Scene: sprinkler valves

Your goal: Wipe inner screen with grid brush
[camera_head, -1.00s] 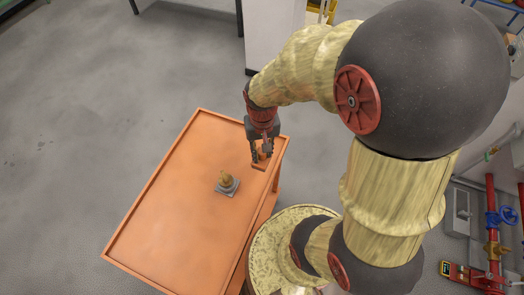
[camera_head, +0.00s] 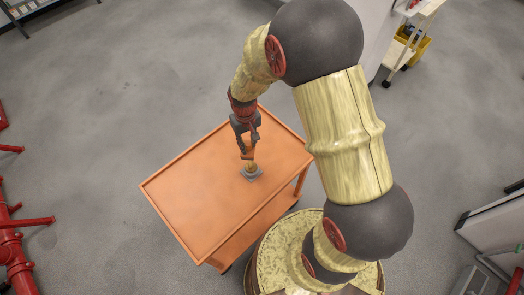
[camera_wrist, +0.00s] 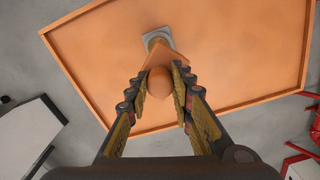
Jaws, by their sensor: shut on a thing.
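My gripper (camera_head: 248,148) is shut on the orange-brown brush (camera_wrist: 160,84), whose rounded end sits between the two fingers in the wrist view. The wider, flat-sided part of the brush reaches beyond the fingertips. A small brass fitting (camera_head: 252,167) stands on a square grey plate (camera_head: 251,175) on the orange cart. My gripper and brush are right above or beside the fitting; I cannot tell whether they touch. In the wrist view, the brush partly covers the fitting and the grey plate (camera_wrist: 151,36) shows behind it. The inner screen is not visible.
The orange cart (camera_head: 195,195) has a low raised rim, and its top is clear around the plate. Red pipes (camera_head: 15,240) stand at the far left. A yellow bucket cart (camera_head: 412,45) is at the upper right. Grey floor surrounds the cart.

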